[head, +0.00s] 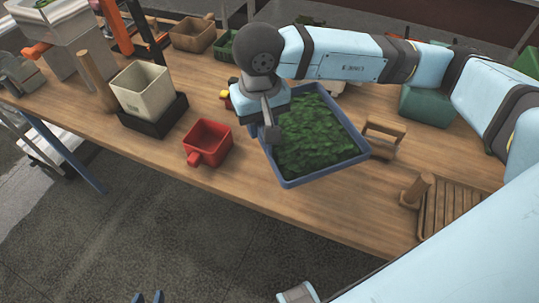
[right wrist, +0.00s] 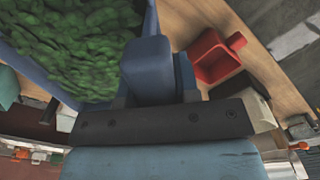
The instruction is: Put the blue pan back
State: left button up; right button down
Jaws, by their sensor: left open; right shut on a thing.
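The blue pan (head: 318,178), a rectangular tray full of green leaves (head: 318,137), is on or just above the wooden table at the middle; I cannot tell whether it touches. My right gripper (head: 271,130) is at the pan's left side, shut on it. In the right wrist view the pan's blue wall (right wrist: 40,72) runs up to the gripper, whose fingers hide the grip itself. My left gripper (head: 148,297) is low at the bottom edge of the head view, open and empty, away from the table.
A red scoop-like box (head: 208,143) lies left of the pan. A cream bin (head: 142,90) stands on a black base (head: 158,120) further left. A wooden handled block (head: 384,138), a slatted board (head: 450,207) and a green box (head: 428,104) are to the right. Bare table lies in front.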

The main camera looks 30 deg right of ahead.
notch_tip(320, 180, down, 14)
jog(key=shift+w+r+p, duration=0.1)
jog(key=shift+r+p, duration=0.05)
jog(key=shift+p, duration=0.6)
jog(key=shift+f+b, duration=0.3)
jog(key=shift+f, duration=0.05)
jog(key=c, duration=0.8)
grip_release()
jog(key=shift+c, duration=0.2)
pick_arm(q)
jog(key=shift+w+d+r, duration=0.1)
jog(key=shift+w+r, duration=0.15)
jog(key=shift+r, duration=0.75)
jog(key=shift+r, duration=0.1)
pick_arm(e)
jog(key=shift+r, duration=0.1)
